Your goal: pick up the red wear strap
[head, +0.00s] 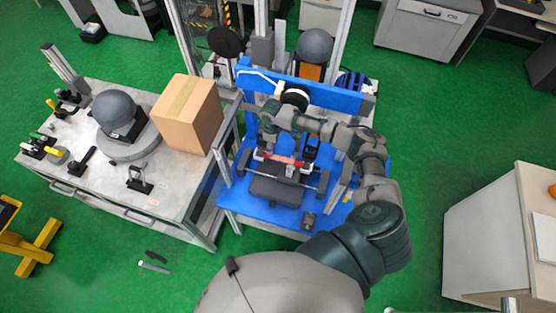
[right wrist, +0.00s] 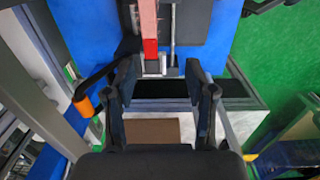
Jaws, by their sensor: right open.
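The red wear strap (head: 284,160) lies across the dark grey fixture on the blue platform, in front of the upright frame. In the right wrist view the red strap (right wrist: 149,30) comes down from the top edge; its upper part looks paler pink and its lower end bright red. My right gripper (head: 268,141) is over the left part of the strap in the head view and partly hides the area there. In the right wrist view my right gripper (right wrist: 163,85) is open, its two dark fingers apart with nothing between them; the strap's end is just beyond the fingertips. My left gripper is not in view.
The blue platform (head: 232,200) carries a dark padded block (head: 277,190) and rods near the strap. A metal post stands left of it. The table (head: 178,190) at left holds a cardboard box (head: 188,113) and a grey dome (head: 114,110).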

